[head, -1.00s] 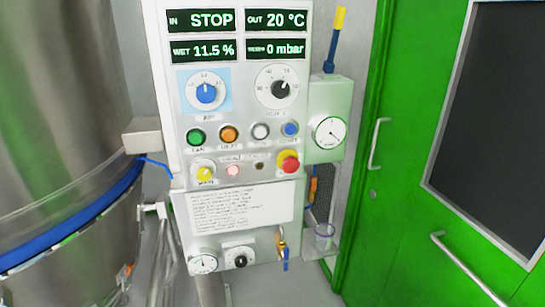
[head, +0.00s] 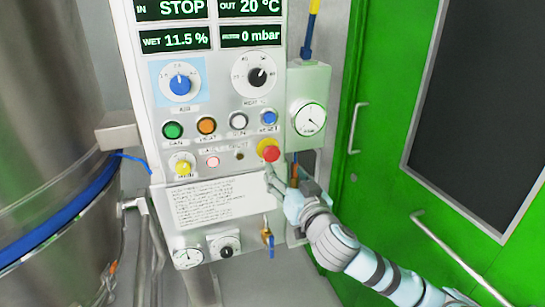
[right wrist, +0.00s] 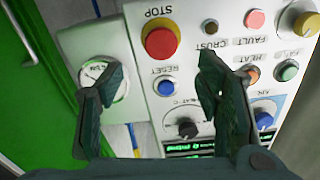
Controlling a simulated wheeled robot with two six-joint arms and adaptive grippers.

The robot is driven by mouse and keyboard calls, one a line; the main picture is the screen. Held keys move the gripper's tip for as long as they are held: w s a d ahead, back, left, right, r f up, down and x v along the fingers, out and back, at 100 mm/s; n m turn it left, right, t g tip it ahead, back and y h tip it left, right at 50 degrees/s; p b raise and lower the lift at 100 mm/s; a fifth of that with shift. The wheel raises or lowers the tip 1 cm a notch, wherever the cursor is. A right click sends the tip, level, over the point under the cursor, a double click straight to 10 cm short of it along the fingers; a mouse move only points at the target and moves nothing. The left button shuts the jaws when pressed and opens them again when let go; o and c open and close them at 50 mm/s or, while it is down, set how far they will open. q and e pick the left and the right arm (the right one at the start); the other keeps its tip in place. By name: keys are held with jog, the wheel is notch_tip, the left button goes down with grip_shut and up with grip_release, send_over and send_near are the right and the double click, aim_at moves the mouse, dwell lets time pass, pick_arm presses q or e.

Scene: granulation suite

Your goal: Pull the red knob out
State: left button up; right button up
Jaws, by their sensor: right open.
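The red knob (head: 271,153) is a mushroom button on a yellow base at the lower right of the control panel. In the right wrist view the red knob (right wrist: 161,44) shows under the word STOP, upside down with the panel. My right gripper (head: 270,173) is just below the knob in the head view, apart from it as far as I can tell. In the right wrist view my right gripper (right wrist: 160,75) has its two fingers spread wide, with nothing between them. The knob appears beyond the fingertips. My left gripper is not in view.
The panel (head: 205,100) carries a blue reset button (head: 268,117), several other buttons and two dials. A gauge box (head: 309,110) stands out at its right. A valve with a blue handle (head: 270,240) hangs below. A steel vessel (head: 45,120) is left, a green door (head: 385,130) right.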

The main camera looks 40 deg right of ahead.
aim_at(272, 155)
jog(key=x, duration=1)
jog(key=shift+w, duration=0.2)
jog(key=shift+c, duration=0.4)
